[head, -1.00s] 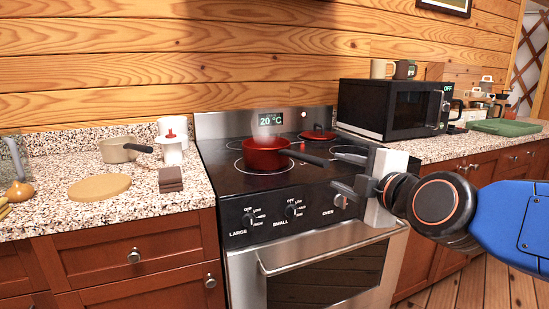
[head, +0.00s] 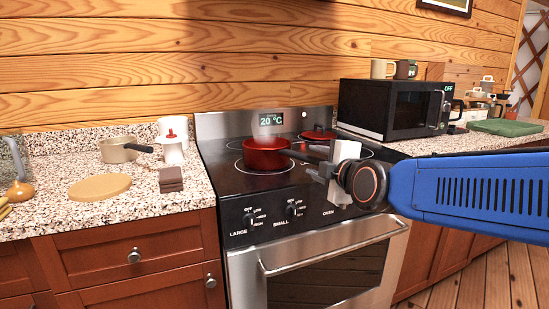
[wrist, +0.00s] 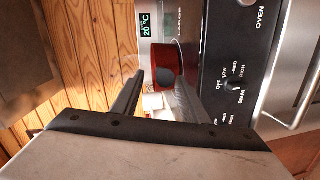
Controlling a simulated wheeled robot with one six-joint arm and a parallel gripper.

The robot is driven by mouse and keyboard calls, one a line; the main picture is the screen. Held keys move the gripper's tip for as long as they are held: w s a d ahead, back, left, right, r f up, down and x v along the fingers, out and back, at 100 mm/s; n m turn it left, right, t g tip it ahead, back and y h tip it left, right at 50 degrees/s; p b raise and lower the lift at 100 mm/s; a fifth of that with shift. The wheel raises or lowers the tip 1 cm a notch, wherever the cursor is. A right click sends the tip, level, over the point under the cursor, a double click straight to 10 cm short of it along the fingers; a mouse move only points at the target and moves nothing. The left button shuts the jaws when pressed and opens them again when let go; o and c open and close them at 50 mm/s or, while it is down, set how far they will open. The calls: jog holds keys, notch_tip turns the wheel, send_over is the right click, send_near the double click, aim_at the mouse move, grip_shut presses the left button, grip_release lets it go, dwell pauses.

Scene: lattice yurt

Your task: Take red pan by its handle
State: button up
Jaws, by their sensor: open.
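The red pan (head: 266,155) sits on the left part of the stove's glass top, its dark handle (head: 303,157) pointing right toward my gripper. My gripper (head: 314,163) is open at the handle's right end, and its body hides part of that end. In the wrist view the red pan (wrist: 168,68) lies just beyond my open gripper's fingertips (wrist: 154,80). I cannot tell whether the handle lies between the fingers or whether they touch it.
A red lid-like piece (head: 319,133) lies at the back of the stove (head: 245,180). A microwave (head: 390,108) stands to the right. A beige saucepan (head: 121,149), round board (head: 100,187) and brown stack (head: 171,179) are on the left counter. The oven handle (head: 330,247) juts out in front.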

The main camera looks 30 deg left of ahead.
aim_at(306, 158)
jog(key=shift+x, duration=2.9)
jog(key=shift+f, duration=0.15)
grip_shut()
